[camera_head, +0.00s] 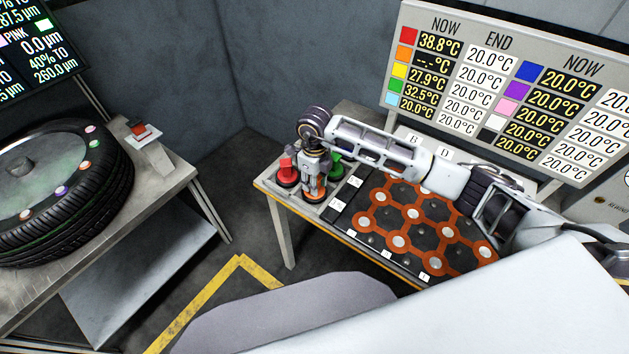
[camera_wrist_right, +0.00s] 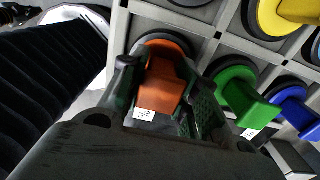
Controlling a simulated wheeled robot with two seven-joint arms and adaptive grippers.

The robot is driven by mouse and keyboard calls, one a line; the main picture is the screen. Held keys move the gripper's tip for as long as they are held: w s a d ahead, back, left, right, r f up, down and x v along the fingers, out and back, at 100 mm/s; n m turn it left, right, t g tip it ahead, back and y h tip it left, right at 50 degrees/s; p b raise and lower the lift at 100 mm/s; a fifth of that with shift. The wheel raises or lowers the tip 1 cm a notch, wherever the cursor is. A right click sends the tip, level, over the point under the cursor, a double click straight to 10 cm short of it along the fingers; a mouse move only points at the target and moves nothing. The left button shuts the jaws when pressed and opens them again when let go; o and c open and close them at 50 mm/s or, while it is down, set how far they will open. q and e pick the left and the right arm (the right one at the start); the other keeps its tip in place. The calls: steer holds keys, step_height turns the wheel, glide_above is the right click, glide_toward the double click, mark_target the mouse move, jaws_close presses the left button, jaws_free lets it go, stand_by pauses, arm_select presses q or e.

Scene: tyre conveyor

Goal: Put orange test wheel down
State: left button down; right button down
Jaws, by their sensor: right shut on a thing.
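The orange test wheel (camera_wrist_right: 166,82) is between the fingers of my right gripper (camera_wrist_right: 160,95), which is shut on its orange handle. In the wrist view the wheel is at a grey compartment of the rack; whether it touches the rack floor I cannot tell. In the head view my right gripper (camera_head: 314,180) points down over the rack (camera_head: 318,208), with a bit of the orange wheel (camera_head: 316,194) below it. My left gripper is not in view.
A red wheel (camera_head: 288,172) and a green wheel (camera_head: 336,166) stand beside the gripper. Yellow (camera_wrist_right: 298,12) and blue (camera_wrist_right: 295,110) wheels sit in nearby compartments. A patterned orange and black board (camera_head: 420,225) lies to the right. A tyre (camera_head: 65,185) lies on the left table.

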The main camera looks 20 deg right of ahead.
steer(key=shift+f, duration=0.2)
steer(key=c, duration=1.1)
jaws_free()
steer(key=shift+o, duration=0.2)
steer(key=shift+r, duration=0.1)
step_height(320, 180, up, 12)
steer(key=shift+r+b, duration=0.1)
steer(key=shift+b, duration=1.15)
